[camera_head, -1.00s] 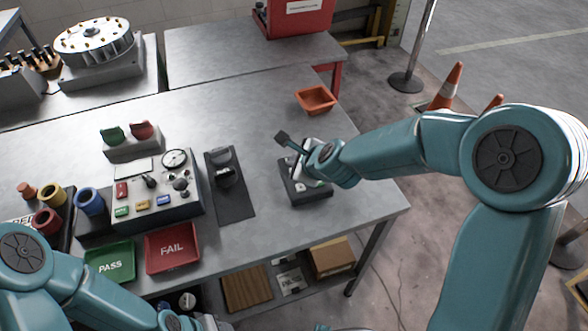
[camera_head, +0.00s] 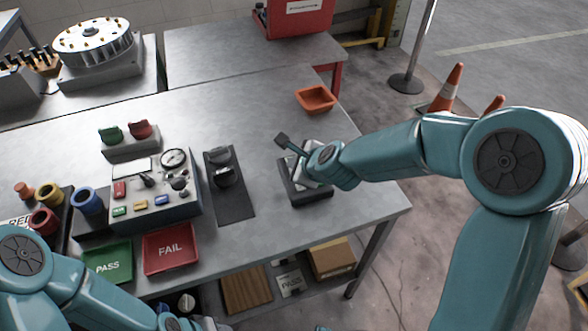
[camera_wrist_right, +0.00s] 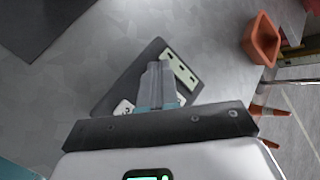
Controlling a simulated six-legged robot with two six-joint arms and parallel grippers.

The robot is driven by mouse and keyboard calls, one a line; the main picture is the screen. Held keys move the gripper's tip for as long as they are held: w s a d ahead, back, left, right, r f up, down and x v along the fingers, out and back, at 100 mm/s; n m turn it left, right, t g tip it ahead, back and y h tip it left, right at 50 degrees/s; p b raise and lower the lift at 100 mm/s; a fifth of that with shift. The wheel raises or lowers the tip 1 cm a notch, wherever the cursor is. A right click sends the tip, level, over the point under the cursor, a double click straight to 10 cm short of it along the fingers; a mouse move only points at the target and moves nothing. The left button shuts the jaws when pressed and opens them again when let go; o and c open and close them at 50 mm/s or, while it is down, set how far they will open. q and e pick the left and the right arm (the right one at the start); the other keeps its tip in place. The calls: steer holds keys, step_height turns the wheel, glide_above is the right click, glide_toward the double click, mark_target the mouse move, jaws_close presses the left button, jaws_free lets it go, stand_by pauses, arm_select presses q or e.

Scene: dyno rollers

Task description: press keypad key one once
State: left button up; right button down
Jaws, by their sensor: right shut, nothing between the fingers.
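A dark, low box, which I take to be the keypad (camera_head: 312,195), stands near the right end of the bench in the head view. My right gripper hides much of its top. In the right wrist view the dark box (camera_wrist_right: 120,88) lies under the fingers, with a pale panel (camera_wrist_right: 181,69) carrying several dark marks along one side. No key label can be read. My right gripper (camera_wrist_right: 158,67) is shut and empty, its fingertips over the box. I cannot tell whether they touch it. My left arm enters at lower left; its fingers are out of view.
An orange tray (camera_head: 316,99) sits behind the box. A dark mat with a black device (camera_head: 224,177) and a control panel (camera_head: 160,209) stand to the left. Red FAIL (camera_head: 171,250) and green PASS (camera_head: 107,264) trays lie at the front edge.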

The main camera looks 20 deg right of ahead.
steer(key=shift+f+b, duration=0.4)
steer(key=shift+r, duration=0.1)
stand_by(0.5)
steer(key=shift+r+p, duration=0.75)
step_height(320, 180, up, 5)
steer(key=p, duration=0.5)
steer(key=shift+s, duration=0.1)
stand_by(0.6)
